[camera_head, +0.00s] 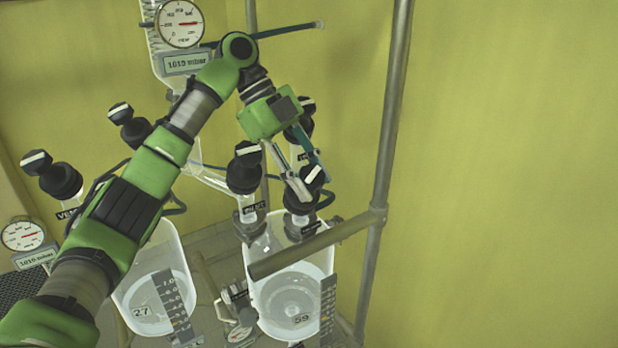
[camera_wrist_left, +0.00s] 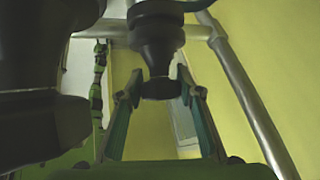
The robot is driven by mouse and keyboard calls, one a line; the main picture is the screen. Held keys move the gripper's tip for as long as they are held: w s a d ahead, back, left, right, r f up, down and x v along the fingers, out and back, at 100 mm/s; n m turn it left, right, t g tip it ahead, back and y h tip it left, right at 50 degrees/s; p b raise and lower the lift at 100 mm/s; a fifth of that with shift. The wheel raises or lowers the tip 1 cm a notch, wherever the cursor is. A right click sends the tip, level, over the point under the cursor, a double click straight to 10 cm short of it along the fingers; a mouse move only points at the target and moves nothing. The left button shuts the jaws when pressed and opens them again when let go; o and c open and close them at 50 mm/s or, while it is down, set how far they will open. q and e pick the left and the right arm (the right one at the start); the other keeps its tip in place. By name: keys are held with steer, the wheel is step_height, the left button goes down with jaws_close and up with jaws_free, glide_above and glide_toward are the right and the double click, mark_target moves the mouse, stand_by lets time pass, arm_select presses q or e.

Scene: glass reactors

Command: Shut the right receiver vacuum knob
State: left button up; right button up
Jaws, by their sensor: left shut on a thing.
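The right receiver (camera_head: 258,262) is a clear glass vessel marked 59, low in the middle of the head view. Two black knobs stand on its top. The right-hand one, which I take as the vacuum knob (camera_head: 298,203), has a tilted white bar; its label is too small to read surely. My left gripper (camera_head: 304,184) reaches down from above and is shut on this knob. In the left wrist view the black knob (camera_wrist_left: 160,88) sits between the fingertips (camera_wrist_left: 158,84). Their contact with it is hard to see there. My right gripper is in neither view.
A neighbouring black knob (camera_head: 244,172) stands close on the left, and another (camera_head: 305,118) is behind. The left receiver (camera_head: 150,285) stands under my left arm. The right side is clear.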

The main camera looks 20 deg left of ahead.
arm_select(q)
steer(key=shift+f+m+g+y, duration=0.35)
steer(key=shift+m+g+y, duration=0.25)
steer(key=shift+m+g, duration=0.3)
steer(key=shift+f+m+g+y, duration=0.1)
steer(key=shift+m+g+y, duration=0.2)
steer(key=shift+g, duration=0.3)
steer(key=o, duration=1.1)
steer(key=shift+r, duration=0.2)
steer(key=shift+n+t+h, duration=0.6)
steer(key=shift+n+t, duration=0.1)
steer(key=shift+t, duration=0.2)
